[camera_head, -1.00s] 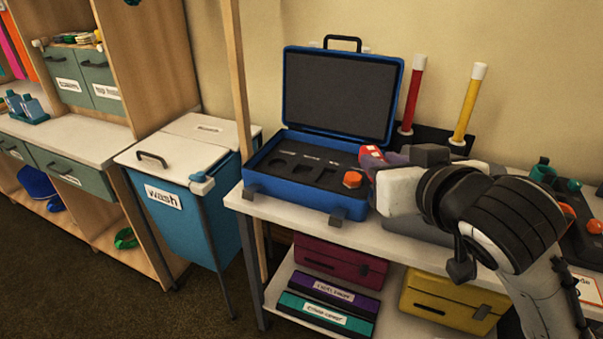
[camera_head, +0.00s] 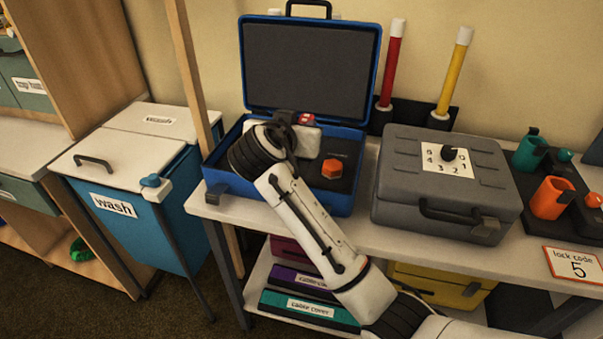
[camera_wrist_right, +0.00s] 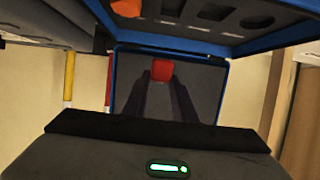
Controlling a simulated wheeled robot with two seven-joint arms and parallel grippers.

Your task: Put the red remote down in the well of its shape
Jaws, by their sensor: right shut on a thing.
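The red remote (camera_head: 305,118) shows only in part, at the back of the open blue case (camera_head: 345,205). My right gripper (camera_head: 296,119) is shut on it, mostly hidden by my wrist. In the right wrist view the red end of the remote (camera_wrist_right: 162,70) sits between the tips of my two dark fingers (camera_wrist_right: 163,88), against the case's open lid (camera_wrist_right: 125,80). The dark insert with several wells (camera_wrist_right: 210,12) shows at the top of that view, apart from the remote. My arm covers much of the insert in the head view. My left gripper is out of view.
An orange hexagonal piece (camera_head: 332,168) sits in the case's right part. A grey lock box (camera_head: 445,190) stands right of the case. Red (camera_head: 391,65) and yellow (camera_head: 454,75) rods stand behind. A blue wash bin (camera_head: 130,210) is at left.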

